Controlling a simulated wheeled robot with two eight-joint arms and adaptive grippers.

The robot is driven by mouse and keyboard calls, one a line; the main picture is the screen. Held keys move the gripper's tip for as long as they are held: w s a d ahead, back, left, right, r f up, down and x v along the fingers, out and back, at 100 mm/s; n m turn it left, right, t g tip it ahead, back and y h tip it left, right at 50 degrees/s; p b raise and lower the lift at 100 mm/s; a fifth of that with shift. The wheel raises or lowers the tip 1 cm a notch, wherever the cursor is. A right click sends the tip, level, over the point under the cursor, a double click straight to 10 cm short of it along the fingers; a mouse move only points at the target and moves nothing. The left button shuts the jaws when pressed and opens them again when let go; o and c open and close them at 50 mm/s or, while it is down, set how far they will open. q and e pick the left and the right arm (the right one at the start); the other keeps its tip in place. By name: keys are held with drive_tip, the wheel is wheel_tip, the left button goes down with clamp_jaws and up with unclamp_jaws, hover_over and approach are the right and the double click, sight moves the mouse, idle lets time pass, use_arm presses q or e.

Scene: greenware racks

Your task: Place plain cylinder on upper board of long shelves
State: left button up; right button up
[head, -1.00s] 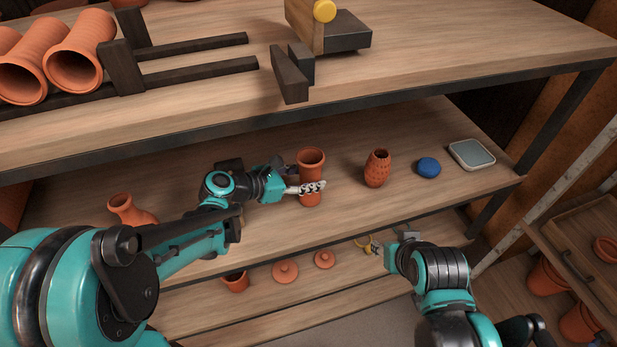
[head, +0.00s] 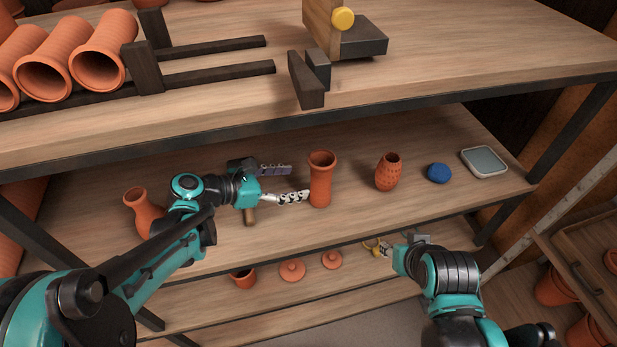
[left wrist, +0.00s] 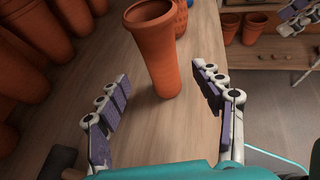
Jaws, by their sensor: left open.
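The plain cylinder (head: 321,182), a terracotta tube with a flared rim, stands upright on the wooden board (head: 265,232) below the top board (head: 220,105) of the shelving. My left gripper (head: 299,182) is open and empty, just left of the cylinder, fingers pointing at it. In the left wrist view the cylinder (left wrist: 157,55) stands ahead, beyond and between the fingertips (left wrist: 160,74), with a gap on each side. My right gripper (head: 380,247) is low at the right, over the lower board; its finger opening is unclear.
A dotted vase (head: 388,173), a blue ball-like item (head: 438,173) and a grey square dish (head: 484,161) stand right of the cylinder. A bottle-necked vase (head: 142,212) stands left, near my left arm. Terracotta tubes (head: 98,55) lie on a dark rack above.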

use_arm(q)
drive_tip(key=s+a+f+m+y, duration=0.1)
drive_tip(key=s+m+y, duration=0.1)
drive_tip(key=s+m, duration=0.1)
drive_tip(key=s+a+f+m+y, duration=0.1)
drive_tip(key=s+a+m+y, duration=0.1)
drive_tip(key=s+m, duration=0.2)
drive_tip(key=s+a+f+m+g+y, duration=0.1)
drive_tip(key=s+m+y, duration=0.2)
drive_tip(key=m, duration=0.3)
drive_tip(key=shift+s+a+f+m, duration=0.15)
drive_tip(key=shift+a+m, duration=0.2)
drive_tip(key=shift+m, duration=0.05)
drive_tip(key=s+a+m+y, duration=0.1)
drive_tip(key=m, duration=0.2)
drive_tip(key=s+a+m+y, duration=0.1)
drive_tip(key=a+m, duration=0.1)
drive_tip(key=m, duration=0.1)
drive_tip(key=s+a+m+y, duration=0.2)
drive_tip(key=m, duration=0.2)
drive_tip(key=shift+s+a+f+t, duration=0.1)
drive_tip(key=shift+a+t, duration=0.15)
drive_tip(key=shift+t, duration=0.15)
drive_tip(key=shift+a+m, duration=0.15)
drive_tip(key=shift+m, duration=0.25)
